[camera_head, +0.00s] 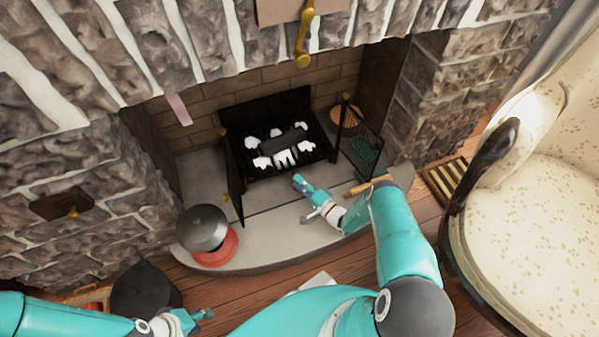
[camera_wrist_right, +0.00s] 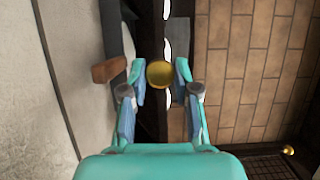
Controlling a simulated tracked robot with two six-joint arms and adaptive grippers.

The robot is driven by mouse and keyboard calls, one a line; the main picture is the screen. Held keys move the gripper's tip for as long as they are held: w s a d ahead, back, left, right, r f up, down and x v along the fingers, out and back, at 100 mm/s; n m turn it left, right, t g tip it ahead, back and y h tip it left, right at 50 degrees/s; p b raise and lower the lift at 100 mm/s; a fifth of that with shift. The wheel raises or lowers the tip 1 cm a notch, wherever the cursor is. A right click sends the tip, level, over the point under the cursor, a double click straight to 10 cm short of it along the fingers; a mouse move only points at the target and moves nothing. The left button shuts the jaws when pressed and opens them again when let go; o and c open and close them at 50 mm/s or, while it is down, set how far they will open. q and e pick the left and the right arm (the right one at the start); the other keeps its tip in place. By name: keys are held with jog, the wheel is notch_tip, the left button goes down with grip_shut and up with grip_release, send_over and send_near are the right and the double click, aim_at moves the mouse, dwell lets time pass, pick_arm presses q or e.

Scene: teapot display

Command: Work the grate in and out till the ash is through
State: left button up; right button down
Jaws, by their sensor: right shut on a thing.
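The black grate (camera_head: 316,152) stands in the fireplace, with pale white pieces (camera_head: 262,162) and a dark log (camera_head: 285,140) on it. My right gripper (camera_head: 298,180) is at the grate's front edge. In the right wrist view its fingers are on both sides of a round brass knob (camera_wrist_right: 160,74), and it is shut on this knob. White bits show along a dark bar behind the knob. Ash under the grate is hidden. My left gripper (camera_head: 205,314) is low at the left, away from the grate; its finger opening is too small to judge.
Black mesh screens (camera_head: 362,145) stand open at the sides of the grate. A grey-domed pot on a red base (camera_head: 205,235) sits on the stone hearth at left. A wooden piece (camera_head: 370,184) lies near my right arm. A cream armchair (camera_head: 545,200) fills the right.

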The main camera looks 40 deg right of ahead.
jog(key=shift+s+a+f, duration=0.1)
jog(key=shift+s+f, duration=0.15)
jog(key=shift+s, duration=0.1)
jog(key=c, duration=1)
grip_release()
jog(key=shift+o, duration=0.7)
jog(key=shift+w+r, duration=0.1)
jog(key=shift+r, duration=0.05)
jog(key=s, duration=0.4)
jog(key=s+d, duration=0.1)
jog(key=s, duration=0.3)
jog(key=s+d, duration=0.1)
jog(key=s, duration=0.3)
